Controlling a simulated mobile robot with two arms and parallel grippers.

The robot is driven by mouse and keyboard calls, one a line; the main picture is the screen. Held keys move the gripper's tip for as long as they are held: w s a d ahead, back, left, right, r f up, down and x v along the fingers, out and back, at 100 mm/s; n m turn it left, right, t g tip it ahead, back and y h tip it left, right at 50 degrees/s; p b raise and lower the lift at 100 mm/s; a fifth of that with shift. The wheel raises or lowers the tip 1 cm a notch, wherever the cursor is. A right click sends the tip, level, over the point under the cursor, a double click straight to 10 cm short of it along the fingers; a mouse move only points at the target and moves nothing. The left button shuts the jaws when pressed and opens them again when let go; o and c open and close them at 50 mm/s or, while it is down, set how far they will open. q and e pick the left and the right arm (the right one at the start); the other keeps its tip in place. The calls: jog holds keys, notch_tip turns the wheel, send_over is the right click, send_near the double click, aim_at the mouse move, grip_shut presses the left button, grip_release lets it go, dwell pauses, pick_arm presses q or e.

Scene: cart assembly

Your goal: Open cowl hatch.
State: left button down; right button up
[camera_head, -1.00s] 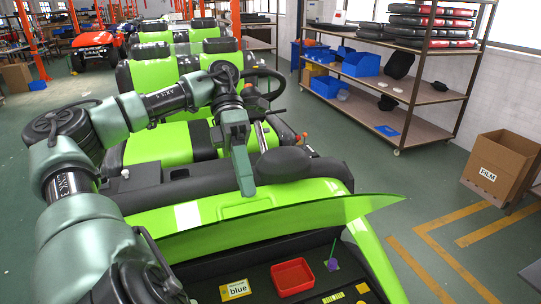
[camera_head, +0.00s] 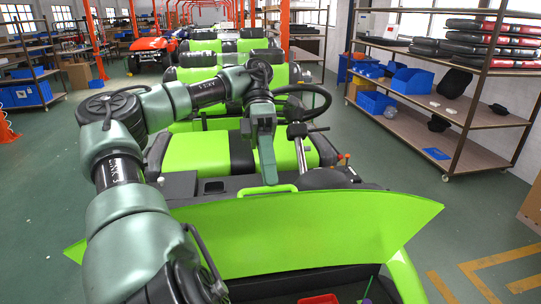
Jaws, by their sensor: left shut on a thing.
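The cowl hatch (camera_head: 290,238) is a wide bright green panel across the lower middle of the head view. It stands raised, with its broad face towards me. A green loop handle (camera_head: 285,188) sticks up at its top edge. My left gripper (camera_head: 268,178) reaches down from above, with its fingers at this handle and shut on it. The finger hides part of the handle. My right gripper is not in view.
Below the hatch lies the dark open bay, with part of a red tray (camera_head: 318,299) showing. The steering wheel (camera_head: 305,100) and green seats (camera_head: 195,151) are behind. A shelf rack (camera_head: 450,105) stands at the right, with clear floor between.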

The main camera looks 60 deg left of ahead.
pick_arm(q)
jog(key=shift+a+f, duration=0.2)
jog(key=shift+f, duration=0.65)
jog(key=c, duration=1.5)
grip_release()
jog(key=shift+w, duration=0.1)
jog(key=shift+w+a, duration=0.1)
jog(key=shift+a, duration=0.25)
jog(key=shift+a, duration=0.1)
jog(key=p+v, duration=0.6)
jog(key=v, duration=0.2)
jog(key=shift+d+r+p, duration=0.15)
jog(key=shift+d+p, duration=0.1)
jog(key=shift+p, duration=0.1)
